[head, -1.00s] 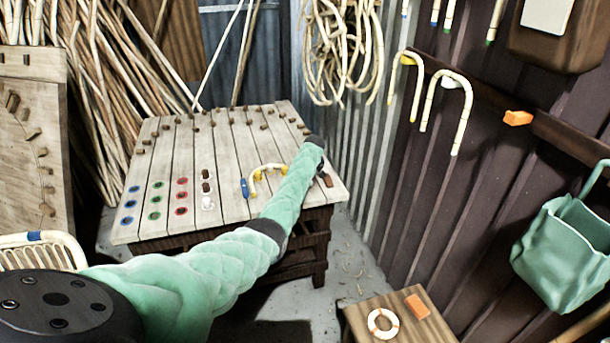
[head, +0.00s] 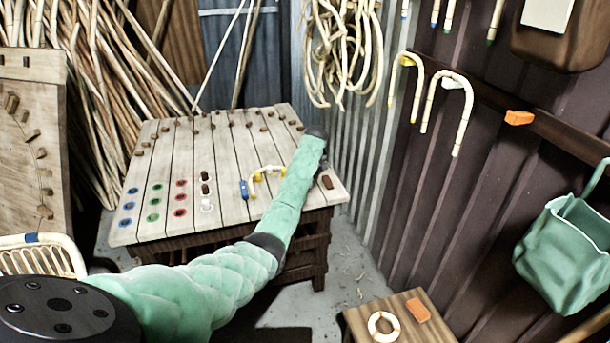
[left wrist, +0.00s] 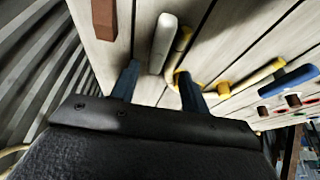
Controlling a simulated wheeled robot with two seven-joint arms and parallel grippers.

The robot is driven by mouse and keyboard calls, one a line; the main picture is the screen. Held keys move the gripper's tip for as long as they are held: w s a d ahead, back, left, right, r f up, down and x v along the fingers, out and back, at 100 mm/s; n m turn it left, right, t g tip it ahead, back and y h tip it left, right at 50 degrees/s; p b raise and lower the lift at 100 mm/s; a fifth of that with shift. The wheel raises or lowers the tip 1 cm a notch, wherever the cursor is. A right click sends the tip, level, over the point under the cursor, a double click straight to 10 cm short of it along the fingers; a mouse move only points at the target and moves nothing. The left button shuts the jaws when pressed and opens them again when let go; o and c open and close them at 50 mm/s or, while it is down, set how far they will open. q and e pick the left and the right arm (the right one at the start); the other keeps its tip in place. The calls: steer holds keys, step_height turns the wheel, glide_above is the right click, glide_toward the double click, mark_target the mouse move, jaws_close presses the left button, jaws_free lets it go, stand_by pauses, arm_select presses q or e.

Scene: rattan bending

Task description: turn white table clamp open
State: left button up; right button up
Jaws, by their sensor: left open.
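The white table clamp's handle (left wrist: 163,42) shows in the left wrist view as a pale bar with a rounded end on the plank table (head: 228,150). In the head view my left arm hides it. My left gripper (left wrist: 158,74) is open, its two dark blue fingers apart. The handle's lower end shows between the fingers; I cannot tell whether they touch it. A bent rattan piece (head: 263,170) with yellow fittings lies beside it and also shows in the left wrist view (left wrist: 184,42). My right gripper is out of view.
A blue clamp (head: 244,189) stands at the other end of the rattan. A red-brown block (left wrist: 104,18) lies on the table near the gripper. Several pegs dot the table, and a corrugated wall (head: 355,155) rises beyond its right edge.

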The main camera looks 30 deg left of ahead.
arm_select(q)
steer(key=shift+v, duration=1.1)
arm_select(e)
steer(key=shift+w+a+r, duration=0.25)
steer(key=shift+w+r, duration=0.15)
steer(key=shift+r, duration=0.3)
arm_select(q)
steer(key=shift+a, duration=0.1)
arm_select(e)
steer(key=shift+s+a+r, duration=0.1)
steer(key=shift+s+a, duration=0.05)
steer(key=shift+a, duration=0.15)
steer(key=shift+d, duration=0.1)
